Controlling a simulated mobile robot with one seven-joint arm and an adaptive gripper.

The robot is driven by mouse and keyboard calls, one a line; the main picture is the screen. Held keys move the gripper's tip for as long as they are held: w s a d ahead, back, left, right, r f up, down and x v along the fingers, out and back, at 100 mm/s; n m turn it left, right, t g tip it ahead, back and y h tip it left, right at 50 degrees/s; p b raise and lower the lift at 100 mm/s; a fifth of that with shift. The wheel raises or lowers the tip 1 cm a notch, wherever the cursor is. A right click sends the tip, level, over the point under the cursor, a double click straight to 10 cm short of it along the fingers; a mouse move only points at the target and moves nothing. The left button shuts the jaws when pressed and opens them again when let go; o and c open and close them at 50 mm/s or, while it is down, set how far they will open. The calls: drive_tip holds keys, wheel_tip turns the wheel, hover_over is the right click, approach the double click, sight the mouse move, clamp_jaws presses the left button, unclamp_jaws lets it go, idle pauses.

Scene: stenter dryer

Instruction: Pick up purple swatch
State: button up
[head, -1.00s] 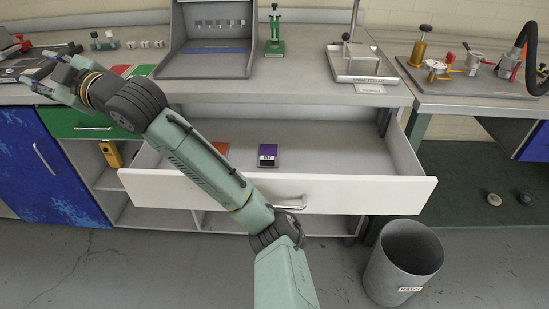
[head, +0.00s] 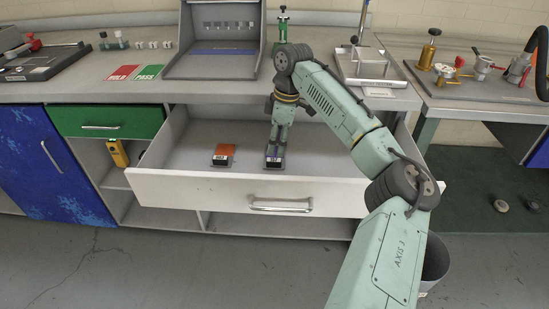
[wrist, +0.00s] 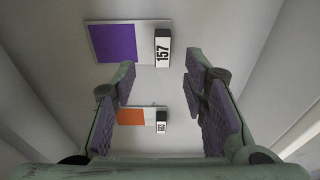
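The purple swatch (wrist: 113,44) lies flat in the open white drawer, with a white label reading 157 on one end. In the head view the purple swatch (head: 273,163) is mostly hidden by my gripper (head: 276,148), which points down over it. In the wrist view my gripper (wrist: 160,70) is open, with its two fingers well apart and nothing between the tips. The purple swatch shows beyond the fingertips, toward the upper left. The exact height of the fingers above it cannot be told.
An orange swatch (head: 224,154) lies in the drawer to the left; it also shows in the wrist view (wrist: 131,117). The drawer front (head: 235,193) and side walls surround both swatches. The worktop (head: 120,92) overhangs behind. A bin (head: 434,262) stands partly behind my arm.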

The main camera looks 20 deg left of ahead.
sight(274, 160)
drive_tip(key=shift+s+a+f+p, duration=0.15)
drive_tip(key=shift+f+p, duration=0.3)
drive_tip(key=shift+f, duration=1.1)
drive_tip(key=shift+s+a+f+p, duration=0.1)
drive_tip(key=shift+f+p, duration=0.3)
drive_tip(key=shift+f, duration=1.1)
drive_tip(key=shift+c, duration=0.5)
clamp_jaws()
